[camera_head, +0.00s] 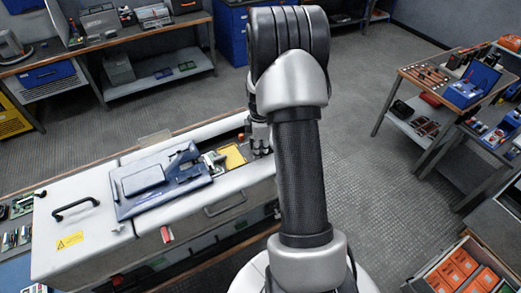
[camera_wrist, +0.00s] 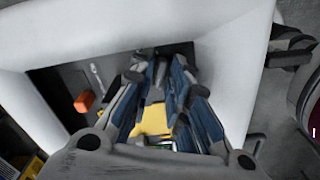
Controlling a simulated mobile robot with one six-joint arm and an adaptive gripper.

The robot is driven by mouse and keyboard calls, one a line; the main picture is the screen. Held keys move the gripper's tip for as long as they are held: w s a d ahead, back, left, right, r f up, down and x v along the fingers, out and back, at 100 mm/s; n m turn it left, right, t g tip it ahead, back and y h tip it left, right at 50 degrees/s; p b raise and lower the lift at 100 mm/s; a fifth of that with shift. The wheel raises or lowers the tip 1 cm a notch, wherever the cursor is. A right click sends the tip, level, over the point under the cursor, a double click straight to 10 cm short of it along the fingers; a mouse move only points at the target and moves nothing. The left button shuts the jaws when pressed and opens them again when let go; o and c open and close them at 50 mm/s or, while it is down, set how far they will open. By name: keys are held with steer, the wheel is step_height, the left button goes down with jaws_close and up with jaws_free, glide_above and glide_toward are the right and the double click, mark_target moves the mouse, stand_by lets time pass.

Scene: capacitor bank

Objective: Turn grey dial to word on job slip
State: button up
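My gripper (camera_wrist: 161,78) reaches down into the open bay of a long pale cabinet (camera_head: 75,215). In the wrist view its two blue-padded fingers stand apart at their bases. A small dark grey shape shows between the tips; I cannot tell whether it is the grey dial or part of the gripper, or whether the fingers touch it. In the head view my gripper (camera_head: 260,137) is partly hidden by my arm, at the bay's right end. A yellow panel (camera_head: 233,157) lies in the bay and shows below the fingers. No job slip wording is readable.
An orange block (camera_wrist: 84,102) and a thin silver piece (camera_wrist: 97,76) are in the bay, left of the fingers. Pale bay walls (camera_wrist: 245,75) rise close on both sides. A dark blue plate (camera_head: 150,180) lies on the cabinet top.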

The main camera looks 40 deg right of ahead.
jaws_close()
stand_by(0.3)
steer(key=shift+m, duration=0.3)
steer(key=m, duration=0.3)
steer(key=shift+m, duration=0.3)
steer(key=m, duration=0.4)
steer(key=shift+m, duration=0.3)
steer(key=m, duration=0.4)
steer(key=shift+m, duration=0.3)
steer(key=m, duration=0.4)
steer(key=shift+m, duration=0.3)
